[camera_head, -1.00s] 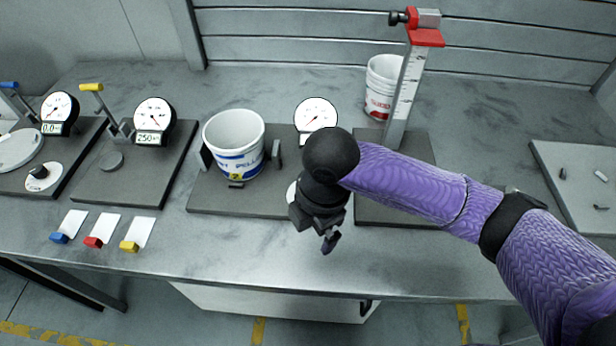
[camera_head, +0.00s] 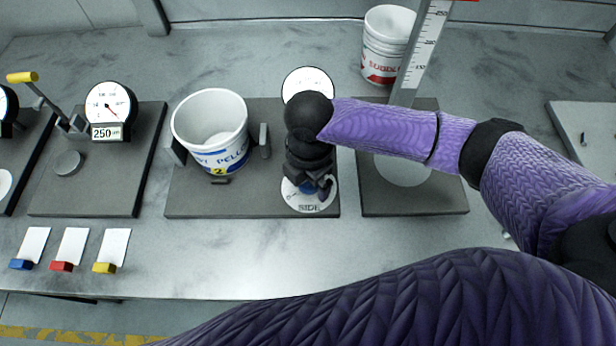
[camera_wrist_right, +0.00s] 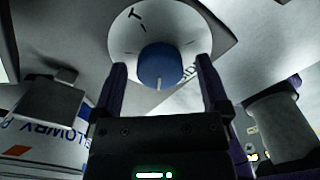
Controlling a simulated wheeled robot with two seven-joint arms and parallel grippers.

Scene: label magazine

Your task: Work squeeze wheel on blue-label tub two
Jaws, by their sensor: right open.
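The blue-label tub two (camera_head: 212,135) is a white open bucket. It stands upright between two dark side jaws (camera_head: 265,141) on a dark base plate. The squeeze wheel is a blue knob (camera_wrist_right: 158,66) on a white dial (camera_head: 309,205) lettered "SIDE", at the plate's right front. My right gripper (camera_head: 314,186) is over this dial, pointing down. In the right wrist view its open fingers stand on either side of the blue knob; I cannot tell whether they touch it. In the head view the gripper mostly hides the knob. My left gripper is not in view.
A round gauge (camera_head: 307,84) stands behind the dial, partly hidden by my wrist. A red-label tub (camera_head: 385,50) and a measuring post (camera_head: 424,50) are behind right. A lever press with a 250 gauge (camera_head: 110,112) is left. Labels with coloured clips (camera_head: 72,245) lie in front left.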

